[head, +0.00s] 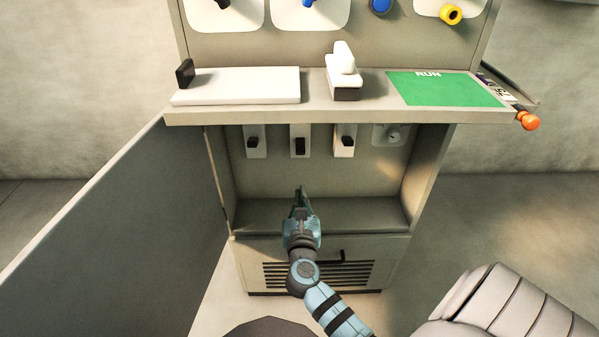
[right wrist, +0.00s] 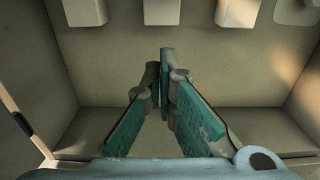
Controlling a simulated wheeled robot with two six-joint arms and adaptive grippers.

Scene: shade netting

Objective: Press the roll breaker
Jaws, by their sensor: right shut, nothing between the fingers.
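Three breakers hang in a row on the back wall of the open cabinet: a left one (head: 252,143), a middle one (head: 299,146) and a right one (head: 345,142). Each has a pale plate and a dark lever. I cannot read any label that tells which is the roll breaker. My right gripper (head: 300,192) is shut and empty inside the cabinet opening, below the middle breaker and apart from it. In the right wrist view, its fingertips (right wrist: 162,65) meet below the bottom of the middle breaker (right wrist: 162,11). My left gripper is not in view.
The open grey door (head: 120,230) stands to the left. A ledge (head: 330,115) overhangs the breakers, bearing a white plate, a white-and-black block and a green RUN panel (head: 445,89). A round dial (head: 393,135) sits right of the breakers. The cabinet floor is bare.

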